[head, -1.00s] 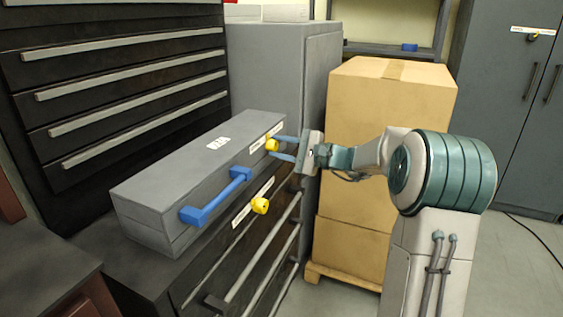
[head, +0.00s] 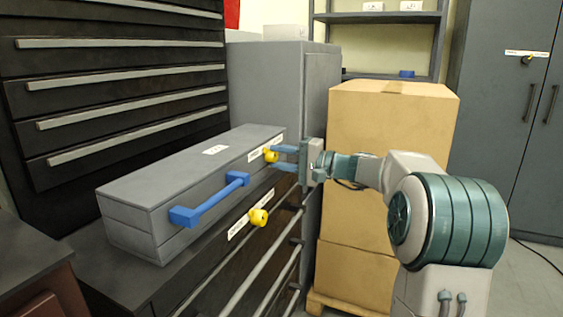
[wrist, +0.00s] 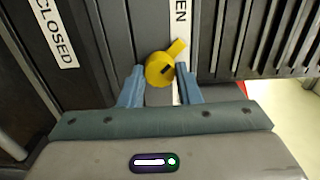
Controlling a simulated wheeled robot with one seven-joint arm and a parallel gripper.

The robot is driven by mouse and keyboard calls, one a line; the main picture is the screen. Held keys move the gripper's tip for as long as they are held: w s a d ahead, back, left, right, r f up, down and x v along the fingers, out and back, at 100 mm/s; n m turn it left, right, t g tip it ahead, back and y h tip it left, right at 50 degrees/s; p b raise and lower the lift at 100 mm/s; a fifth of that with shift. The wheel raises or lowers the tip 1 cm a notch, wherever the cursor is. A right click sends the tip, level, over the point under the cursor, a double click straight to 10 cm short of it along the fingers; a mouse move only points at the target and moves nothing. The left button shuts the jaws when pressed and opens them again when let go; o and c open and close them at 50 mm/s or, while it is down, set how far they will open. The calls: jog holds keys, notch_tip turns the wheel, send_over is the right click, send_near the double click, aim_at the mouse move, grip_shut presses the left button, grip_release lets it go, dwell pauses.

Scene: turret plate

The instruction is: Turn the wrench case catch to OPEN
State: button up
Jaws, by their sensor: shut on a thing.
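The grey wrench case (head: 170,185) lies on top of a dark drawer cabinet, with a blue handle (head: 210,200) on its front. The yellow catch (wrist: 159,70) is at the right end of the case front and also shows in the head view (head: 271,156). Its tab points up and right in the wrist view, onto the white label ending in EN (wrist: 181,14); the rest of that word is hidden. The CLOSED label (wrist: 53,35) is to the left. My gripper (wrist: 160,84) is shut on the catch, one blue finger on each side.
A second yellow catch (head: 258,217) with a label is on the cabinet front below the case. Stacked cardboard boxes (head: 390,130) stand close behind my gripper and arm. A grey cabinet (head: 275,90) stands behind the case. Open floor shows at the far right.

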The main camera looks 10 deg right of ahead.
jog(key=o, duration=1)
jog(key=p+v, duration=0.3)
jog(key=v, duration=1.1)
jog(key=shift+a+p, duration=0.1)
jog(key=shift+p, duration=0.2)
